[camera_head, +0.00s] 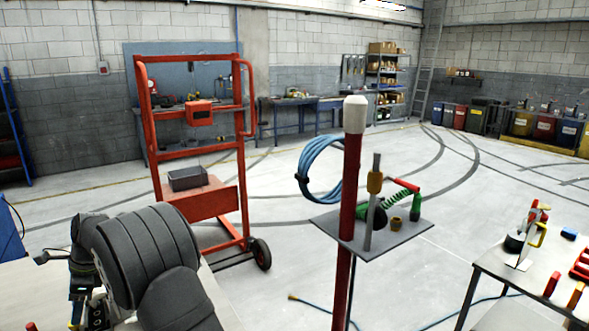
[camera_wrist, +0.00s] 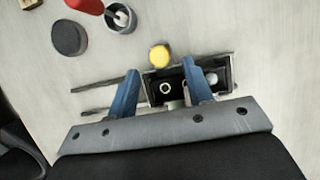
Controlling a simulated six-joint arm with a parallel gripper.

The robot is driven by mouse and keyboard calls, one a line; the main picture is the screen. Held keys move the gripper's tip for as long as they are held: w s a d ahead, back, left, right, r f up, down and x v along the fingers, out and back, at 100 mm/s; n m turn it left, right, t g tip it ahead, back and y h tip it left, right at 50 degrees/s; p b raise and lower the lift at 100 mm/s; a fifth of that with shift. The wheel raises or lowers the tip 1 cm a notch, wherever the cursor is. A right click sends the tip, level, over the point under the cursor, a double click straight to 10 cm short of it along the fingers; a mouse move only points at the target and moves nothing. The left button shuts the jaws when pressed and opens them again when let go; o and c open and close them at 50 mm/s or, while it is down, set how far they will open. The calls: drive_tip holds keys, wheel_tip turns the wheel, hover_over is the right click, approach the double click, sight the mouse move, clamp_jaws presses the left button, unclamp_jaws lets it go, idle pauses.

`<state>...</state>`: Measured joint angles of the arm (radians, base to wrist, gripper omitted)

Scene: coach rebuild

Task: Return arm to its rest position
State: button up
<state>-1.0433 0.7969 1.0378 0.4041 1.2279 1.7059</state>
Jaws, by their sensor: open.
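My gripper (camera_wrist: 160,67) shows in the wrist view with its two blue fingers apart. No object is clearly clamped between them. A black open box (camera_wrist: 202,76) with round fittings inside lies just beyond and between the fingers; whether they touch it I cannot tell. In the head view my dark grey arm is folded low at the left edge, over a pale tabletop (camera_head: 226,300). The fingers cannot be made out there.
In the wrist view a yellow round piece (camera_wrist: 159,56), a dark disc (camera_wrist: 69,38) and a grey cup (camera_wrist: 120,18) lie on the pale surface. In the head view an orange trolley (camera_head: 240,150), a red post (camera_head: 350,185) with a small shelf (camera_head: 400,236) and a right-hand table (camera_head: 505,268) stand around open floor.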

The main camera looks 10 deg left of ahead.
drive_tip(key=v, duration=1.4)
drive_tip(key=x, duration=1.6)
drive_tip(key=shift+s+f, duration=0.15)
drive_tip(key=shift+f, duration=0.25)
drive_tip(key=shift+s+f, duration=0.1)
drive_tip(key=shift+s, duration=0.1)
drive_tip(key=shift+s+d, duration=0.3)
drive_tip(key=shift+d, duration=0.05)
